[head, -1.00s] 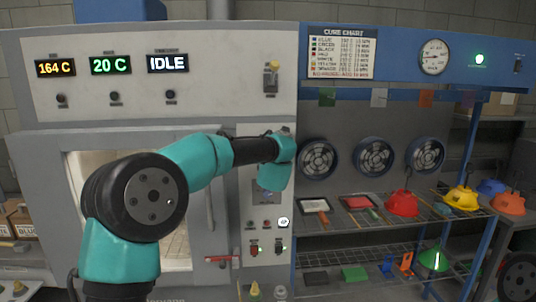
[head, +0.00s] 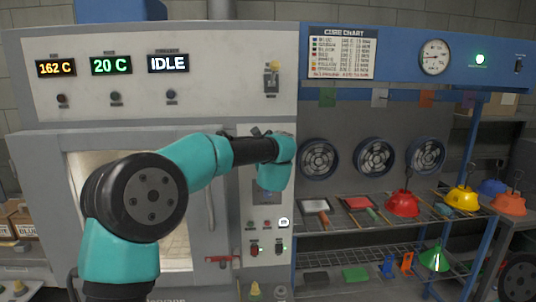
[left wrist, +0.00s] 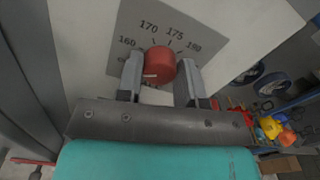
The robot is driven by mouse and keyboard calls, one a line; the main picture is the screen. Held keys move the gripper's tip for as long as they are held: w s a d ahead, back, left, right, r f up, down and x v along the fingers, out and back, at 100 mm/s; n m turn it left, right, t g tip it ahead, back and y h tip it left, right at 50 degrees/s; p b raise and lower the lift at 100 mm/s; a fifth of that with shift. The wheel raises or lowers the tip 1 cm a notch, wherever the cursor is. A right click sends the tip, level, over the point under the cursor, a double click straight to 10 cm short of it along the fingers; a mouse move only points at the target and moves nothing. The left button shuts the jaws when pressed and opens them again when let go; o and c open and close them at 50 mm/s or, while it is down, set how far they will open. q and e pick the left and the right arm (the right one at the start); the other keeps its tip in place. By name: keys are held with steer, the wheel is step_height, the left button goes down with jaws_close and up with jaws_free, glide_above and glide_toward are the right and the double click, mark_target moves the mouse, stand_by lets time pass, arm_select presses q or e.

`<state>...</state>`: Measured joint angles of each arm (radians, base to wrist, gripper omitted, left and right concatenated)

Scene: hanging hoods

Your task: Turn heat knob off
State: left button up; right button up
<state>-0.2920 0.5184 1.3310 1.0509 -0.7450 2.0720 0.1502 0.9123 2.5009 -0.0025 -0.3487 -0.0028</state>
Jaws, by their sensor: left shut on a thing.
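The heat knob (left wrist: 160,65) is a red round knob in the left wrist view, on a grey dial plate (left wrist: 185,22) marked 160, 170, 175 and 190. My left gripper (left wrist: 161,72) has one finger on each side of the knob and is shut on it. A pale pointer mark shows on the knob's lower left side. In the head view my left arm hides the knob and the gripper's fingers; only part of the dial plate (head: 263,196) shows below the arm. The displays read 162 C (head: 56,67), 20 C (head: 111,65) and IDLE (head: 168,63). My right gripper is not in view.
The oven door (head: 190,215) with its window is left of the control panel. Small switches and buttons (head: 254,248) sit below the dial. Racks (head: 340,225) with coloured hoods and tools stand at the right.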

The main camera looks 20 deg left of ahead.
arm_select(q)
steer(key=shift+n, duration=0.5)
steer(key=o, duration=0.9)
steer(key=v, duration=1.7)
steer(key=shift+s, duration=0.2)
